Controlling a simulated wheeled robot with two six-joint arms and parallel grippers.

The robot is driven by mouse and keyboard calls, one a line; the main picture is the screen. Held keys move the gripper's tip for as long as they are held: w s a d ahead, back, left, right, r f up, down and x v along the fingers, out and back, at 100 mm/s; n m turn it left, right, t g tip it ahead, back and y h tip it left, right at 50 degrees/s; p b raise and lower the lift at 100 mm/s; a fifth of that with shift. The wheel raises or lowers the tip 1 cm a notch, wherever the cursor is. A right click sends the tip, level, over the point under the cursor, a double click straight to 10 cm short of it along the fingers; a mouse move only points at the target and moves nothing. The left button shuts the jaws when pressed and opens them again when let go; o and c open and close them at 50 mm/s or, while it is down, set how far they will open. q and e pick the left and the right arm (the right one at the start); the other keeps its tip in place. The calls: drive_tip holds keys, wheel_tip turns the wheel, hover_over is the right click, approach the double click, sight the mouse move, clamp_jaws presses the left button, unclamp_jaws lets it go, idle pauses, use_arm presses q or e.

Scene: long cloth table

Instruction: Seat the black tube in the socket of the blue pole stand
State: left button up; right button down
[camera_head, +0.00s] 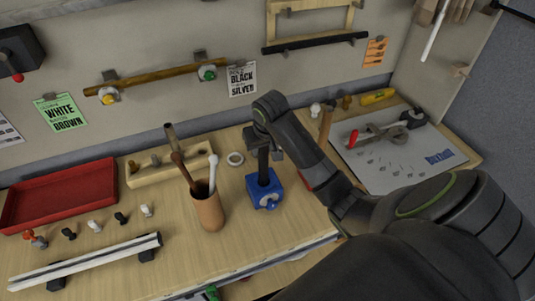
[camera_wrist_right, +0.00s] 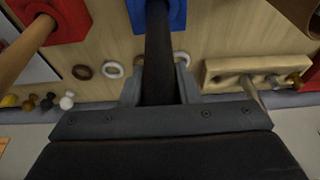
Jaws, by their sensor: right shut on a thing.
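The blue pole stand (camera_head: 264,191) sits on the table near the middle of the head view; part of it also shows at the top of the wrist view (camera_wrist_right: 176,14). The black tube (camera_head: 263,163) is upright over the stand, its lower end at the stand's top. It also runs up the middle of the wrist view (camera_wrist_right: 158,52). I cannot tell how deep its end sits, as the socket is hidden. My right gripper (camera_head: 264,141) is shut on the tube above the stand; its fingers flank the tube in the wrist view (camera_wrist_right: 158,92). My left gripper is out of view.
A brown cup (camera_head: 208,212) with rods stands left of the blue stand. A wooden rack (camera_head: 150,178) and a pale ring (camera_head: 235,158) lie behind. A red stand (camera_wrist_right: 72,18) with a wooden pole is close by, partly behind my arm. A red tray (camera_head: 60,192) is far left.

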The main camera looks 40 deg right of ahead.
sight(263, 162)
wheel_tip(263, 162, down, 2)
wheel_tip(263, 162, down, 3)
drive_tip(key=shift+f+p, duration=0.1)
drive_tip(key=shift+p, duration=0.5)
drive_tip(key=shift+f, duration=0.45)
drive_tip(key=c, duration=1.1)
unclamp_jaws()
